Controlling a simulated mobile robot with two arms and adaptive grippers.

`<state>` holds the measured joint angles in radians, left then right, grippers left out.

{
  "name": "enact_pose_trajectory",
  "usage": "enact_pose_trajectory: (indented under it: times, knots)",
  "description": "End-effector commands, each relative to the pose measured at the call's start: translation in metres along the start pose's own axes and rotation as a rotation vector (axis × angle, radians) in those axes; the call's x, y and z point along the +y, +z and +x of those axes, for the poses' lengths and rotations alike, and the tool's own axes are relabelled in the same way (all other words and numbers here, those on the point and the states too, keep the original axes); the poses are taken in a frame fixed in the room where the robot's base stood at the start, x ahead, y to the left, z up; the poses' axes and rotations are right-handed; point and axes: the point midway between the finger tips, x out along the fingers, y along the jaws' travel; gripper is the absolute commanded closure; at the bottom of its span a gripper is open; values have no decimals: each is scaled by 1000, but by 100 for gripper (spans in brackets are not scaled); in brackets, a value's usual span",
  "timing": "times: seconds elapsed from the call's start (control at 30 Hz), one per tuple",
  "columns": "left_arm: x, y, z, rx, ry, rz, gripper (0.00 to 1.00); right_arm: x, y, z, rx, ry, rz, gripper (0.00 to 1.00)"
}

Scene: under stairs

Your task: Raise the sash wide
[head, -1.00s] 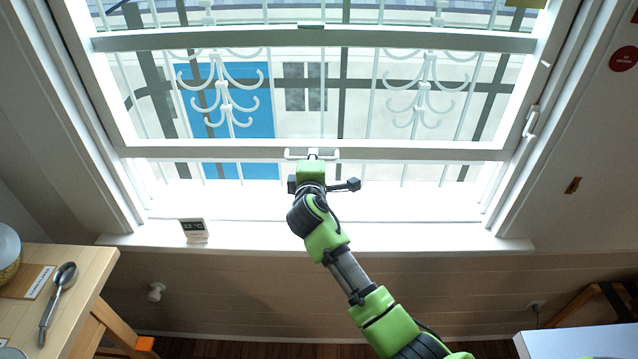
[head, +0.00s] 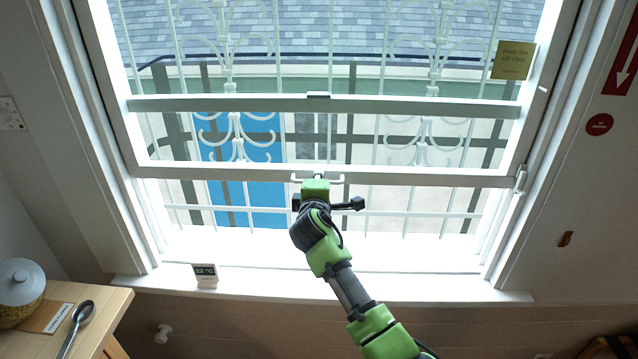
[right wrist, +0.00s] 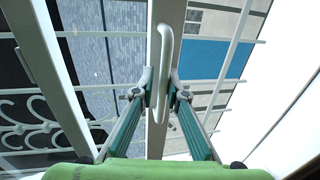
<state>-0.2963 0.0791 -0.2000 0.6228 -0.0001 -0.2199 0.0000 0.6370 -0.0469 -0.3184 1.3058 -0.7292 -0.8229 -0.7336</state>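The white window sash is partly raised, with a gap between its bottom rail (head: 430,178) and the white sill (head: 400,284). A white bar handle (head: 338,181) sits at the middle of that rail. My right gripper (head: 317,184) is at the handle. In the right wrist view, its two fingers (right wrist: 162,88) stand on either side of the handle (right wrist: 162,60) and appear closed on it. My left gripper is not in view.
A small 22 °C display (head: 205,275) stands on the sill's left. A yellow "keep the sill clear" note (head: 513,60) is at upper right. A white lever (head: 521,180) is on the right jamb. A wooden counter (head: 103,310) holds a jar (head: 20,290) and spoon (head: 82,318).

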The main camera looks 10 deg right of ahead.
Motion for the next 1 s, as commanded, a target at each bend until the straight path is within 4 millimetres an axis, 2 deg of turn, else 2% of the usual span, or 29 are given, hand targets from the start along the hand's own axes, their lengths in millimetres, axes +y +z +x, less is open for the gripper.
enact_pose_trajectory:
  times: [0.37, 0.53, 0.67, 1.0]
  knots:
    - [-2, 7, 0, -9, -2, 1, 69, -2, 0, 0, -1, -4, 0, 86]
    - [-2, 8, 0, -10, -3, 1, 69, -4, 0, -6, 0, -5, 0, 86]
    - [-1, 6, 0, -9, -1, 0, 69, -4, -1, -22, 1, -5, 0, 86]
    - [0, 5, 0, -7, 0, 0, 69, -3, -1, -81, 1, -4, 1, 86]
